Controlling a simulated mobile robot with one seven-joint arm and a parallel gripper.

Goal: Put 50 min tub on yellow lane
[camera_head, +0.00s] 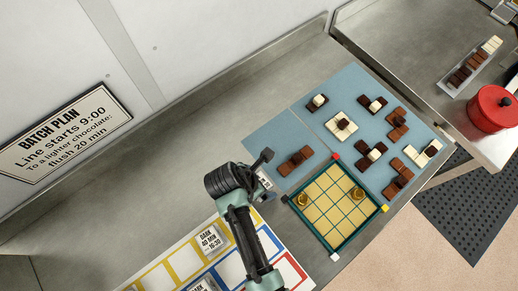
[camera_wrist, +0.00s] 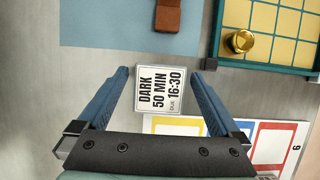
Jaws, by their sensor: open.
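The 50 min tub (camera_wrist: 160,90) has a white label reading DARK 50 MIN, DUE 16:30. It lies on the bare metal between the open fingers of my gripper (camera_wrist: 160,76), with a gap on each side. In the head view the tub (camera_head: 264,180) is partly hidden by my gripper (camera_head: 260,170). The yellow lane (camera_head: 186,264) is a row of yellow-outlined cells on a white board. Its near end (camera_wrist: 180,123) shows below the tub in the wrist view. A tub marked DARK 40 MIN (camera_head: 211,240) sits on the board around the yellow lane.
Blue (camera_head: 271,243) and red (camera_head: 291,268) lanes run beside the yellow one. Another tub (camera_head: 207,284) is at the lower picture edge. A green-rimmed grid tray (camera_head: 318,234) and a blue mat (camera_head: 345,85) with chocolates lie to the right. Bare metal (camera_head: 150,180) is clear to the left.

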